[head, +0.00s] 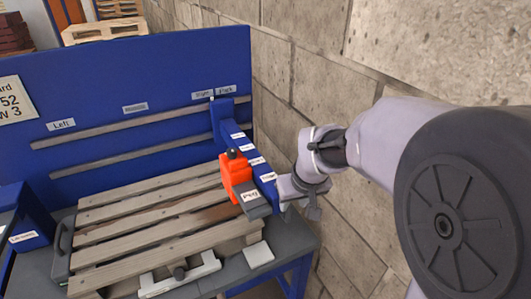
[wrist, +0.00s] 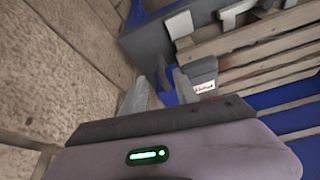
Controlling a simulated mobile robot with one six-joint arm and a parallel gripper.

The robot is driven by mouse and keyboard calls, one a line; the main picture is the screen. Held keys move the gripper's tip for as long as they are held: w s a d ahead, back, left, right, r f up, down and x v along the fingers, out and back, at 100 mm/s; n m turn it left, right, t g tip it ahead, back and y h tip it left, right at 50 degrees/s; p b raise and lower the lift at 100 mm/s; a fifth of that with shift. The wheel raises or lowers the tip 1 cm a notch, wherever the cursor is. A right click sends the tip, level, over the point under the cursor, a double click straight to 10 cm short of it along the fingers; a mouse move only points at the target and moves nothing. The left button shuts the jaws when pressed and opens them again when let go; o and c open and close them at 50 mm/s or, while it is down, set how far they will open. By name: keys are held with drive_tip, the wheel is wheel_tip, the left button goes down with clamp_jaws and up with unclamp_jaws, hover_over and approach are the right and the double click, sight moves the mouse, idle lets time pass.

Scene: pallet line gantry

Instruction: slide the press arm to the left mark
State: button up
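The press arm (head: 228,125) is a blue beam with several white labels. It stands at the right end of the blue back panel (head: 150,75), by the right-hand labels. An orange block (head: 236,178) with a black knob and a grey labelled end sits on it. The left mark (head: 61,125) is a white label at the panel's left. My gripper (head: 299,207) is just right of the press arm's near end. In the wrist view my gripper (wrist: 160,92) has its fingers apart, with a dark upright piece and blue surface beyond them; contact cannot be told.
A slatted wooden pallet (head: 150,222) lies on the grey bench below the panel. A white clamp-like bar (head: 180,274) and a pale square plate (head: 258,254) are at its front. A stone block wall (head: 325,90) stands close on the right.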

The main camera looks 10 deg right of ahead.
sight(290, 210)
drive_tip(key=b+x, duration=0.2)
drive_tip(key=x, duration=0.6)
drive_tip(key=shift+c, duration=0.3)
clamp_jaws()
idle(0.9)
